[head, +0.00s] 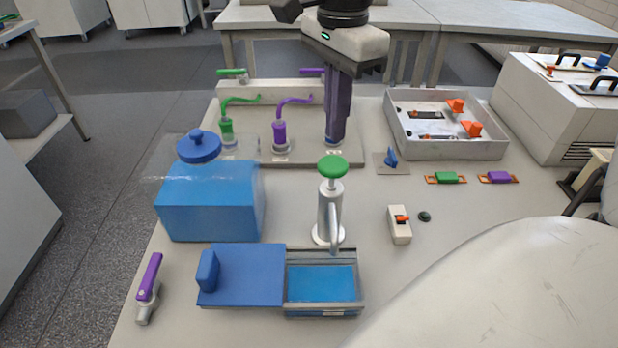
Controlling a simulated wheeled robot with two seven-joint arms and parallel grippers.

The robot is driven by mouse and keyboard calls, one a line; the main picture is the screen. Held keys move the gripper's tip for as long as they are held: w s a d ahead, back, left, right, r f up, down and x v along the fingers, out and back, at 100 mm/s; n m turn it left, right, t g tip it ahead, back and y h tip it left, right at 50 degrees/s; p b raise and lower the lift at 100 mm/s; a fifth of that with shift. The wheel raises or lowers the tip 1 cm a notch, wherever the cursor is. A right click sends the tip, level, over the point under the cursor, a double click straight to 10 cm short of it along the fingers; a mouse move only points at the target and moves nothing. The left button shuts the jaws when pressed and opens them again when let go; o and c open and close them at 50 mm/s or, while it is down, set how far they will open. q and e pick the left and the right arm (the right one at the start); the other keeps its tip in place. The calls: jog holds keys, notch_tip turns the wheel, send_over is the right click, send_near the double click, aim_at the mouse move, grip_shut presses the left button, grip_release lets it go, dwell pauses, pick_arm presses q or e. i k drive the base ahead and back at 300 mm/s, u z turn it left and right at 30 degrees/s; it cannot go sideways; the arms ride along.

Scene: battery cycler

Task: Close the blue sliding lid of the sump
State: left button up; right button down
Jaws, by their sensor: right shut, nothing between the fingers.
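The sump (360,290) is a small grey open box at the front of the table, with blue liquid (320,283) showing inside. Its blue sliding lid (250,272) lies off to the left of the opening, flat and level with the rim. The lid has an upright blue handle (208,272) at its left end. My right gripper (335,142) points down at the back of the table, far behind the sump. Its dark fingers are together and empty, and they hide part of what stands behind them. My left gripper is not in view.
A green-topped pump (329,215) stands right behind the sump, its spout reaching over the opening. A blue tank (208,205) is behind the lid. A purple-handled valve (149,280) lies left of the lid. A white tray (450,148) is at the back right.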

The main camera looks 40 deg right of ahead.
aim_at(234, 274)
jog(key=k, duration=1.5)
